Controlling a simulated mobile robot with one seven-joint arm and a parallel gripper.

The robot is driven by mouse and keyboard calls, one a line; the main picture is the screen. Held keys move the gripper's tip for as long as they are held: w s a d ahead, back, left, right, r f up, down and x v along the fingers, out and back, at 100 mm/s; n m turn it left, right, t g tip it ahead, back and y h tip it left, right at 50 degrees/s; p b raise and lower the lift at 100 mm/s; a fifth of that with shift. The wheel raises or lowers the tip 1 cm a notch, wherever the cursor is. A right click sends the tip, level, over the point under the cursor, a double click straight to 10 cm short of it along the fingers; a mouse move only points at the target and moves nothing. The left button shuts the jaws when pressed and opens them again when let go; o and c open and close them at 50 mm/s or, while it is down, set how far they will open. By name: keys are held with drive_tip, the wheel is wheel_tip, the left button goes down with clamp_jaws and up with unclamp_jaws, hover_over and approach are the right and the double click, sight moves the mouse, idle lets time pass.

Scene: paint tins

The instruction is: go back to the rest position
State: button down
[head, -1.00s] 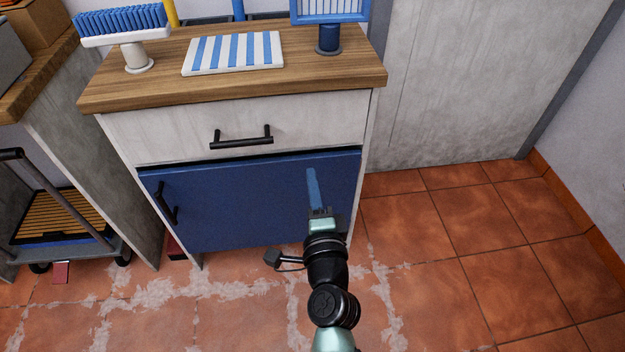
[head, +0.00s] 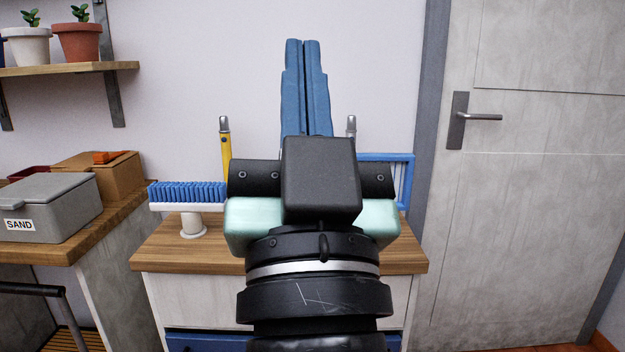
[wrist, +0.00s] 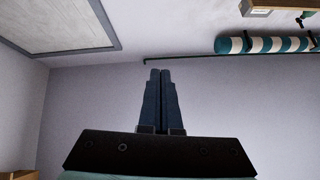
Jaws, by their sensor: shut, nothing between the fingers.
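My gripper (head: 303,60) stands upright in the middle of the head view, its two blue fingers pressed side by side and pointing up. It is empty. It also shows in the wrist view (wrist: 160,85) against a plain wall. My wrist hides the middle of the cabinet (head: 180,300) and part of its wooden top.
On the cabinet top are a blue brush (head: 188,195) on a stand and a blue frame (head: 405,180). A grey SAND box (head: 45,208) and a cardboard box (head: 105,178) stand at left. Potted plants (head: 76,38) sit on a shelf. A door (head: 540,180) is at right.

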drive_tip(key=s+r+t+h+p, duration=0.1)
drive_tip(key=s+r+h, duration=0.1)
drive_tip(key=s+r, duration=0.35)
wheel_tip(320, 180, up, 30)
drive_tip(key=w+p, duration=0.1)
drive_tip(key=p, duration=3)
drive_tip(key=shift+w+d+r, duration=0.15)
drive_tip(key=shift+w+d, duration=0.05)
drive_tip(key=shift+d, duration=0.05)
